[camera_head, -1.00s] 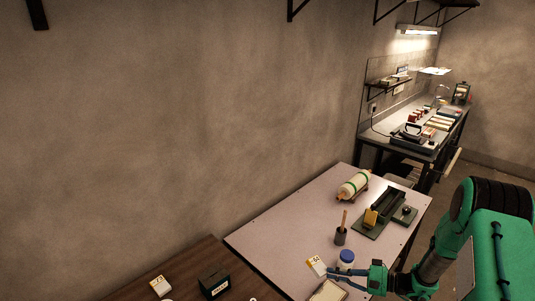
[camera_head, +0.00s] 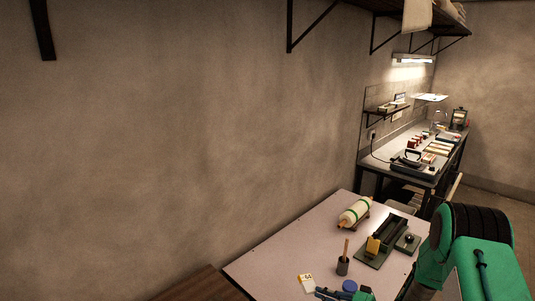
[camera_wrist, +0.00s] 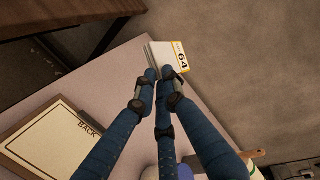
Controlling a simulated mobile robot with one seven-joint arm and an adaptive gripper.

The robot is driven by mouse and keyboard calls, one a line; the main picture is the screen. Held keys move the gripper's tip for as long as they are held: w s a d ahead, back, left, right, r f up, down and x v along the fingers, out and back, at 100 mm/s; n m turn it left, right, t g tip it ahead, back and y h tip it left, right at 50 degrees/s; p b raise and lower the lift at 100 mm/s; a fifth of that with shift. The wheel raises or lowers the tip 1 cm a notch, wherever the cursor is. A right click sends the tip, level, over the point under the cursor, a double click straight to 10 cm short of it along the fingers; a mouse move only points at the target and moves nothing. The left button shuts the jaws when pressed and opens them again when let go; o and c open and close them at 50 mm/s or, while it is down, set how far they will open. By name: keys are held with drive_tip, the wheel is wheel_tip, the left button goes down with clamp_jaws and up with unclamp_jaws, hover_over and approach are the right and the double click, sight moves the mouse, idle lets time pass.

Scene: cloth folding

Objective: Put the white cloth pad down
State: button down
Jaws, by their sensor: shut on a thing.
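The white cloth pad (camera_head: 306,284) has a yellow edge and a printed number. In the wrist view the pad (camera_wrist: 167,59) sits at the tips of my blue fingers, its layers seen edge-on. My gripper (camera_wrist: 162,78) is shut on its near edge. In the head view my gripper (camera_head: 322,292) is at the bottom of the picture, just right of the pad. In the wrist view the pad overlaps the pale table's edge in the picture. I cannot tell its height above the surface.
The pale table (camera_head: 280,262) holds a blue-capped jar (camera_head: 349,286), a pot with a stick (camera_head: 343,265), a green-banded roll (camera_head: 355,212) and a dark green fixture (camera_head: 388,238). A board marked BACK (camera_wrist: 50,140) lies nearby. A brown wooden table (camera_head: 205,285) adjoins at left.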

drive_tip(key=shift+m+t+h, duration=2.3)
drive_tip(key=shift+m+h, duration=0.2)
drive_tip(key=shift+h, duration=0.1)
drive_tip(key=shift+d, duration=0.1)
drive_tip(key=w+d+f+m+h, duration=0.1)
drive_tip(key=w+d, duration=0.3)
drive_tip(key=d, duration=0.4)
drive_tip(key=w+d+f+m+g+h, duration=0.1)
drive_tip(key=w+d, duration=0.3)
drive_tip(key=d, duration=0.5)
drive_tip(key=w+d+f+m+g+h, duration=0.1)
drive_tip(key=w+d+h, duration=0.2)
drive_tip(key=d, duration=0.5)
drive_tip(key=shift+w+d+f, duration=0.15)
drive_tip(key=shift+w+d, duration=0.1)
drive_tip(key=shift+w, duration=0.15)
drive_tip(key=shift+f+b, duration=0.55)
drive_tip(key=shift+f, duration=2.55)
